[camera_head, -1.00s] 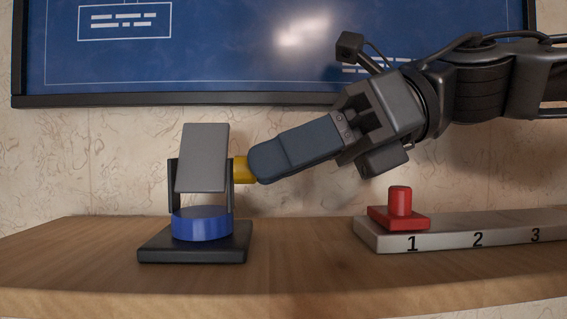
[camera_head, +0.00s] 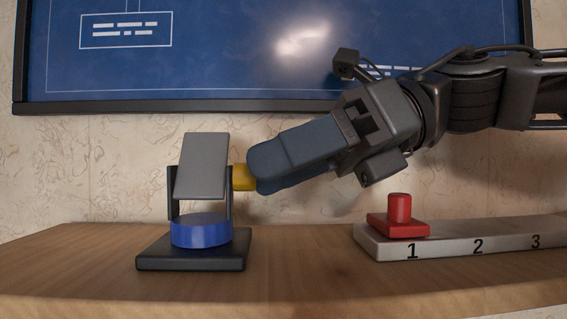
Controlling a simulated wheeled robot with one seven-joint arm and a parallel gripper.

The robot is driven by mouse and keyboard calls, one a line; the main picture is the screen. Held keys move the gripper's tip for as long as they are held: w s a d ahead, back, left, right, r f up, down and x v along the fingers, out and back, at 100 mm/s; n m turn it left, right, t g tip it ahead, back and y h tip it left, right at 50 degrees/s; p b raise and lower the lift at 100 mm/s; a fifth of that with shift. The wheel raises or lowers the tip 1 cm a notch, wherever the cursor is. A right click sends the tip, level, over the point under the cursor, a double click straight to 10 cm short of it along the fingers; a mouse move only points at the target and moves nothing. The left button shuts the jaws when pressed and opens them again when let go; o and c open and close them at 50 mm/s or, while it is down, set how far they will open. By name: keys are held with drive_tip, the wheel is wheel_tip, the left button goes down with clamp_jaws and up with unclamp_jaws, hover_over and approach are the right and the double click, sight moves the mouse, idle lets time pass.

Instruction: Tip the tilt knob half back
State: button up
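The tilt knob (camera_head: 241,177) is yellow and sits on the right side of a tilting stand. The stand carries a grey panel (camera_head: 202,166) between two dark uprights, above a blue round turntable (camera_head: 201,231) and a black square base (camera_head: 192,255). The panel is tilted, neither flat nor fully upright. My gripper (camera_head: 258,172) reaches in from the right, its fingertips at the knob's outer end. The fingers overlap in this view, and the knob's right end is hidden by them. Whether they grip the knob is not clear.
A red block with a peg (camera_head: 399,206) sits at mark 1 on a grey numbered strip (camera_head: 480,244) to the right. The wooden shelf (camera_head: 310,280) is clear between stand and strip. A dark-framed blue board (camera_head: 230,50) hangs on the wall behind.

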drive_tip(key=shift+b+v, duration=0.95)
drive_tip(key=shift+v, duration=2.95)
